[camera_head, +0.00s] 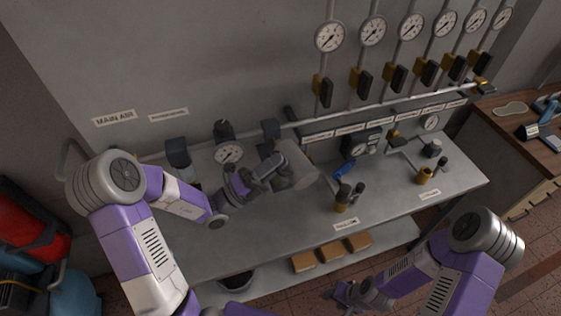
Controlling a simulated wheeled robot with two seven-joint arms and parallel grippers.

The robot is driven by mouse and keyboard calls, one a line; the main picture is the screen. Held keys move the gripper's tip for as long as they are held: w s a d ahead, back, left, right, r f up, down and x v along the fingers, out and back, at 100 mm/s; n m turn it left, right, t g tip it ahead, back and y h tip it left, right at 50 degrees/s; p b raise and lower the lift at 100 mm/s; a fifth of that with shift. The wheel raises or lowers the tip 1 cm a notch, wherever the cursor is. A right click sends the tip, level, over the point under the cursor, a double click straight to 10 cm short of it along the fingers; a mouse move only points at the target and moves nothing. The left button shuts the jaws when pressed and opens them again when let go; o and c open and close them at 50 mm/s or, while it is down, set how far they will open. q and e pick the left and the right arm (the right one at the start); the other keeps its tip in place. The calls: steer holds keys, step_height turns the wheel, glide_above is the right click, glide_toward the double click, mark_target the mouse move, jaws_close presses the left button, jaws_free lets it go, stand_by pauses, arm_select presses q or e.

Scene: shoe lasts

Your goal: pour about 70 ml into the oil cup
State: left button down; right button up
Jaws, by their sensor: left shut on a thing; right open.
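My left gripper (272,175) is shut on a pale grey cylindrical container (299,167), held tilted over the left half of the metal bench. The gripper hides part of the container, and its mouth and contents cannot be made out. A small brass-coloured cup (425,176) stands on the right of the bench behind a small label and may be the oil cup; the label is too small to read. The held container is well to the left of this cup. My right gripper (347,296) is open and empty, low in front of the bench.
A brass holder (341,206) with dark-handled items stands mid-bench, near a blue tool (345,169). Gauges and valves (372,32) line the wall above a pipe (380,105). Brown blocks (331,252) lie on the lower shelf. The bench front right is clear.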

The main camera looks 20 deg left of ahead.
arm_select(q)
steer(key=m+b, duration=0.1)
steer(key=m+g+b, duration=0.1)
steer(key=b, duration=0.1)
steer(key=m+g+h+b, duration=0.1)
steer(key=b, duration=0.1)
steer(key=shift+s+d+f+m, duration=0.25)
steer(key=shift+s+d+m, duration=0.05)
steer(key=shift+s+d, duration=0.1)
steer(key=shift+d+r+h, duration=0.1)
steer(key=shift+r+h, duration=0.15)
steer(key=shift+h, duration=0.05)
steer(key=shift+r+p, duration=0.1)
steer(key=shift+p, duration=0.2)
steer(key=shift+s+d+r+m+g+p, duration=0.15)
steer(key=shift+m+g+p, duration=0.35)
steer(key=shift+m, duration=0.6)
steer(key=shift+s+r+m+g+h, duration=0.15)
steer(key=shift+m+g+h, duration=0.15)
steer(key=shift+m+g, duration=0.8)
steer(key=shift+d+m, duration=0.1)
steer(key=shift+m, duration=0.3)
